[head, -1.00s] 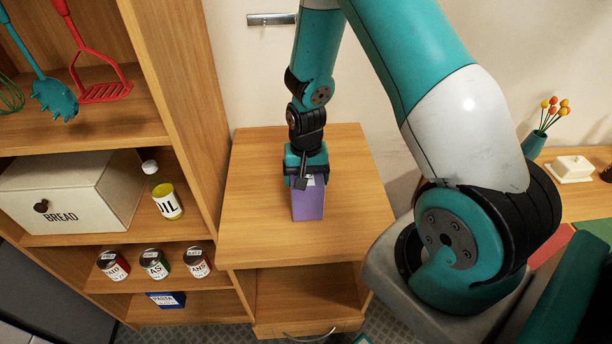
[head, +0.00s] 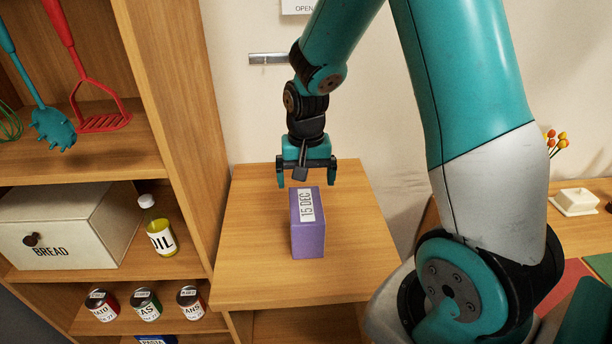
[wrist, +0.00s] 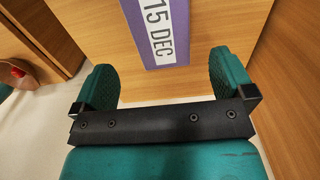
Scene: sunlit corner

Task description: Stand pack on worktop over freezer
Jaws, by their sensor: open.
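My gripper (head: 306,181) is open and empty, just above and behind the pack's top in the head view. In the wrist view the two teal fingers of my gripper (wrist: 162,85) are spread wide, and the pack (wrist: 160,38) shows beyond them, clear of both. No freezer can be made out in these frames.
At left a shelf holds a bread box (head: 60,230), an oil bottle (head: 159,232) and several cans (head: 146,303). A wall handle (head: 268,58) is behind the worktop. A butter dish (head: 575,202) is far right. The worktop around the pack is clear.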

